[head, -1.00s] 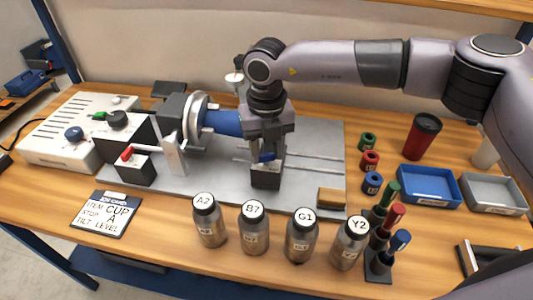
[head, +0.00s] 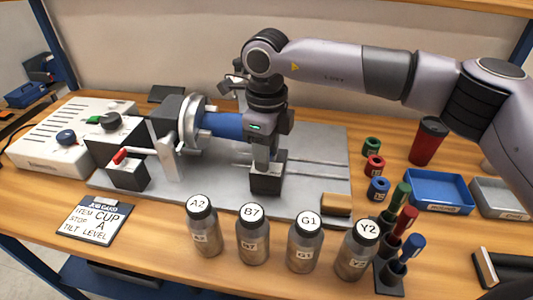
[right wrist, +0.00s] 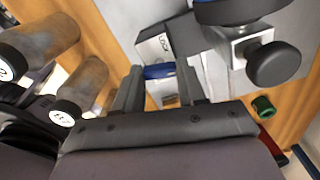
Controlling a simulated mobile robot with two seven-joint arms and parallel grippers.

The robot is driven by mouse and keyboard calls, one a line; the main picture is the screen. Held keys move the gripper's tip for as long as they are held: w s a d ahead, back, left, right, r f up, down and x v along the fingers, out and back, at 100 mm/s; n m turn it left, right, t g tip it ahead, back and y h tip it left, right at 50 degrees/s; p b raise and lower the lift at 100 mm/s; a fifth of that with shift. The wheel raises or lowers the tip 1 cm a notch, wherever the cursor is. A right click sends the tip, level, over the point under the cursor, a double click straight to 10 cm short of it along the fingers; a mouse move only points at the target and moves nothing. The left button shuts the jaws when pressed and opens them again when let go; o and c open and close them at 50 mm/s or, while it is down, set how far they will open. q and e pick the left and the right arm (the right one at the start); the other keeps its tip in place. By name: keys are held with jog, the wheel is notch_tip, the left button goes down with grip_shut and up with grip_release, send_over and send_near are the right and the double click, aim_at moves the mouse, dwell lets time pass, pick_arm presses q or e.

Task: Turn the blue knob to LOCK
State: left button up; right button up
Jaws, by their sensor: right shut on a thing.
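My right gripper (head: 264,152) points down over a small dark block (head: 268,182) on the grey machine plate (head: 225,195). In the right wrist view its two fingers (right wrist: 160,84) stand either side of the blue knob (right wrist: 158,71) and are shut on it. The knob is hidden behind the gripper in the head view. The word LOCK (right wrist: 164,44) shows on the pale top of the block in the right wrist view, beside the knob; where the knob points is hard to tell. My left gripper is not in view.
A blue cylinder (head: 222,126) in the round chuck lies just left of my gripper. Several labelled bottles (head: 253,237) stand along the front. Coloured rings (head: 375,165), marker-like tools (head: 396,238), a blue tray (head: 438,190) and a dark red cup (head: 428,140) are at right.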

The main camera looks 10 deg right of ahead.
jog(key=shift+r+n, duration=0.1)
jog(key=shift+n, duration=1.1)
jog(key=o, duration=1.1)
jog(key=shift+b, duration=0.3)
jog(key=shift+c, duration=0.2)
notch_tip(320, 180, up, 7)
jog(key=shift+r, duration=0.1)
jog(key=shift+r, duration=0.1)
